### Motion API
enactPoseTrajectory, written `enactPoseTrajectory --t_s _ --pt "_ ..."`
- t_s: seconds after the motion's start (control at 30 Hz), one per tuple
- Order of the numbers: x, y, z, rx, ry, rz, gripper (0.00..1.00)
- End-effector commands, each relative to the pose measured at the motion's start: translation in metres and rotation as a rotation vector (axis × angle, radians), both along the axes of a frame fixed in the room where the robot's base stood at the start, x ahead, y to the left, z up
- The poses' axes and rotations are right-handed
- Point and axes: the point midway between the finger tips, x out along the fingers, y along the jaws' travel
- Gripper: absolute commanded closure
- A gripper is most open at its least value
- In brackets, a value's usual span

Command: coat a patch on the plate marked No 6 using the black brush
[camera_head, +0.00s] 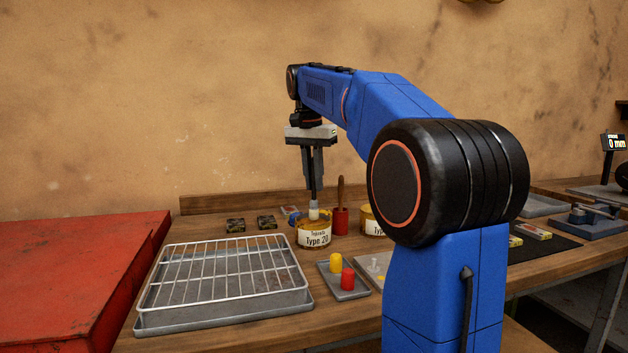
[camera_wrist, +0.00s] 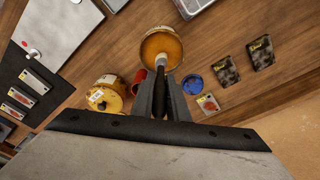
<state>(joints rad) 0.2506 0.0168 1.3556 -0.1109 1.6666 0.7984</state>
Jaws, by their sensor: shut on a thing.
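My gripper (camera_head: 313,185) is shut on a black-handled brush (camera_head: 313,198), held upright over the open pot labelled Type 20 (camera_head: 313,234). The brush's pale lower end is at the pot's mouth; I cannot tell whether its tip touches the amber contents. In the wrist view the brush (camera_wrist: 167,83) points down between the fingers toward the amber pot (camera_wrist: 143,54). No number is readable, so I cannot tell which is No 6.
A red cup (camera_head: 340,222) with a wooden-handled tool and a second yellow pot (camera_head: 371,221) stand right of the Type 20 pot. A wire rack on a metal tray (camera_head: 225,311) fills the left. Two dark patterned pieces (camera_head: 235,224) lie behind it. A gauge display (camera_head: 613,142) reads 0 mm.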

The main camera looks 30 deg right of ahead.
Motion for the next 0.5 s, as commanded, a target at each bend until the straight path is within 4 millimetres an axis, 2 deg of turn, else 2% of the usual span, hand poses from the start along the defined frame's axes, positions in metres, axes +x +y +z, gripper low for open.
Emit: enactPoseTrajectory --t_s 0.5 --pt "0.0000 -0.0001 -0.0031 0.000 0.000 0.000 1.00"
